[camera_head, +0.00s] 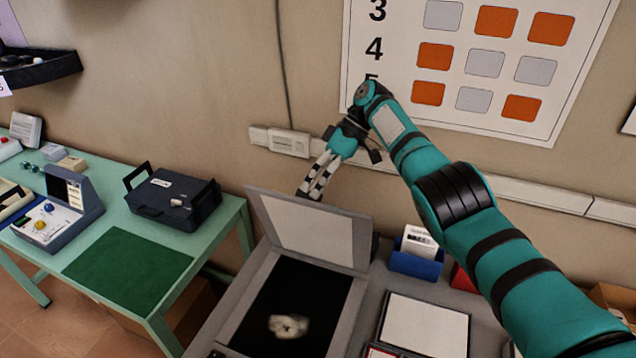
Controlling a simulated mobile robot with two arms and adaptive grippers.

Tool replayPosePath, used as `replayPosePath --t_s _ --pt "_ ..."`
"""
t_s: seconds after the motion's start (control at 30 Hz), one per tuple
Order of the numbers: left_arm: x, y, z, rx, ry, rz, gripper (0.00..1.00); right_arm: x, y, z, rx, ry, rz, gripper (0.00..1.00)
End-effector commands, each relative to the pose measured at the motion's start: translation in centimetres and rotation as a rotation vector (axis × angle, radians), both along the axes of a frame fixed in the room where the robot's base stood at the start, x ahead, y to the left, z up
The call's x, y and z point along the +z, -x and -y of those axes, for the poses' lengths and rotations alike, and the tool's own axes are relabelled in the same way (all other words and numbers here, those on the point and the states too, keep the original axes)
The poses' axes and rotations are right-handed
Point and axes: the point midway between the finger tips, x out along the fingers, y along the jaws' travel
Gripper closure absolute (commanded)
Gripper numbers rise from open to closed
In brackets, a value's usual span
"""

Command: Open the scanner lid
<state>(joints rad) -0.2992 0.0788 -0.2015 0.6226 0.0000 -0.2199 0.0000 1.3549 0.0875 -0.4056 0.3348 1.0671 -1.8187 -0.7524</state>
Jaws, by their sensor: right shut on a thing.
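The scanner (345,322) stands on a grey surface at the bottom middle. Its lid (310,230) is raised and leans back toward the wall, its pale inner face showing. The dark scanner glass (300,293) is exposed, with a blurred whitish shape (288,326) on it. My right gripper (311,190) reaches down from above to the lid's upper edge, with its striped fingers shut on the lid. The fingertips are partly hidden behind that edge. My left gripper is not in view.
A blue card holder (416,262) and a white-topped panel (424,326) are right of the scanner. A green table (222,232) at left bears a dark case (172,196), a grey device (58,218) and a dark green mat (128,263). The wall is close behind the lid.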

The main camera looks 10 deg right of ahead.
Motion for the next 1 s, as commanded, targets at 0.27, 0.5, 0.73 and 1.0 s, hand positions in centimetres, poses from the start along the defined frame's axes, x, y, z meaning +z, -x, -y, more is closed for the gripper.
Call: replayPosePath --t_s 0.27,0.5,0.73,1.0 --pt "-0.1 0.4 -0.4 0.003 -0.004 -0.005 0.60 -0.5 0.1 0.4 -0.005 0.015 -0.008 0.67" --pt "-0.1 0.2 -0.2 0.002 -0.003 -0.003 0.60 4.0 0.3 0.1 -0.001 0.009 0.001 0.67" --pt "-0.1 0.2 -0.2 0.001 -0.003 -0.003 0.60 8.5 0.5 -0.1 -0.002 0.004 0.005 0.67" --pt "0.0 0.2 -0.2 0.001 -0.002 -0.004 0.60 10.3 0.6 -0.2 -0.001 0.002 0.003 0.67"
